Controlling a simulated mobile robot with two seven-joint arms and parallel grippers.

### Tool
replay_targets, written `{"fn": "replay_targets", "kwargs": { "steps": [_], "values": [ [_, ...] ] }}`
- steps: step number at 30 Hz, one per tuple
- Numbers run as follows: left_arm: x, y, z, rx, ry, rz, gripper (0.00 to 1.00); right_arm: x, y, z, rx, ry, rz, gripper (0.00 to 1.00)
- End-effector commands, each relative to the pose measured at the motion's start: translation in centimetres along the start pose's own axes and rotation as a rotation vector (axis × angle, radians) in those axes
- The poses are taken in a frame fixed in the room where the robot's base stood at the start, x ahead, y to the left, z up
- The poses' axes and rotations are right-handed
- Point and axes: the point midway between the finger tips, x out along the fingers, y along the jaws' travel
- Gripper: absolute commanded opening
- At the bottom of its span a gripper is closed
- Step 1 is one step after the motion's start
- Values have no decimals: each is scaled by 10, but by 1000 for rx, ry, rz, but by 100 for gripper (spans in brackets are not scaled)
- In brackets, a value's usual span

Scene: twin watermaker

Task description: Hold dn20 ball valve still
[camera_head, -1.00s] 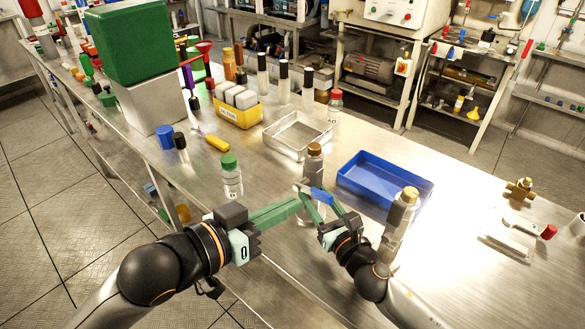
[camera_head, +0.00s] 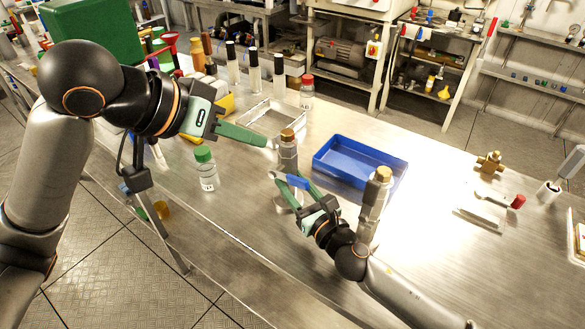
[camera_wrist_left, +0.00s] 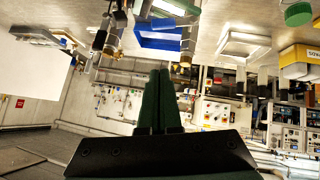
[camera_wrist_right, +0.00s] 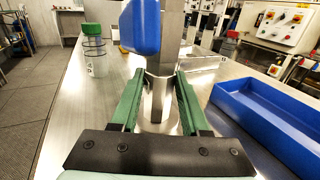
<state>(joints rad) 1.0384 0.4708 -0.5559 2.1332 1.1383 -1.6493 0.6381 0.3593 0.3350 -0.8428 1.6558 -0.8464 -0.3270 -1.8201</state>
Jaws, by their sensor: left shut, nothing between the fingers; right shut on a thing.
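The dn20 ball valve (camera_head: 288,155) stands upright on the metal bench, with a brass top and a blue lever (camera_head: 297,181). In the right wrist view its grey body (camera_wrist_right: 158,95) stands between my fingers, and the blue lever (camera_wrist_right: 140,27) sticks out in front. My right gripper (camera_head: 290,190) is shut on the valve's body, below the lever. My left gripper (camera_head: 265,142) is shut and empty, raised up and to the left of the valve's top. The left wrist view shows its fingers (camera_wrist_left: 157,75) pressed together. The far side of the valve is hidden.
A second upright metal fitting with a brass top (camera_head: 376,195) stands right of the valve. A blue tray (camera_head: 345,178) lies behind them. A green-capped bottle (camera_head: 206,170) stands to the left, and a metal tray (camera_head: 262,112) behind. A brass fitting (camera_head: 490,163) lies far right.

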Motion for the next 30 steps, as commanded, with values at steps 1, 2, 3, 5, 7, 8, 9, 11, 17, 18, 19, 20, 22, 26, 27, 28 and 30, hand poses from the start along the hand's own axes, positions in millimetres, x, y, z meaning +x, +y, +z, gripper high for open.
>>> {"fn": "replay_targets", "kwargs": {
  "steps": [1,2,3,5,7,8,9,11,17,18,19,20,22,26,27,28,30],
  "values": [
    [-3,1,-2,5,-8,0,0,0,0,0,0,0,1,0],
    [-4,2,-2,6,-14,0,0,0,0,0,0,0,1,0],
    [-4,2,-2,6,-19,0,0,0,0,0,0,0,1,0],
    [-1,2,-2,6,-24,1,0,0,0,0,0,0,1,0],
    [7,2,-1,6,-27,2,0,0,0,0,0,0,1,0],
    [11,2,-1,6,-26,2,0,0,0,0,0,0,1,0],
    [18,3,0,7,-27,2,0,0,0,0,0,0,1,0],
    [30,3,0,5,-27,3,0,0,0,0,0,0,1,0],
    [74,3,1,6,-27,2,0,0,0,0,0,0,1,0],
    [83,3,1,6,-25,2,0,0,0,0,0,0,1,0],
    [89,3,1,6,-26,2,0,0,0,0,0,0,1,0],
    [94,2,1,6,-25,0,0,0,0,0,0,0,1,0],
    [103,2,10,6,-26,0,0,0,0,0,0,0,1,0],
    [114,1,22,6,-24,-1,0,0,0,0,0,0,0,0],
    [117,1,24,6,-23,-1,0,0,0,0,0,0,0,0],
    [118,2,26,6,-23,0,0,0,0,0,0,0,1,0],
    [120,2,28,7,-23,0,0,0,0,0,0,0,1,0]
  ]
}}
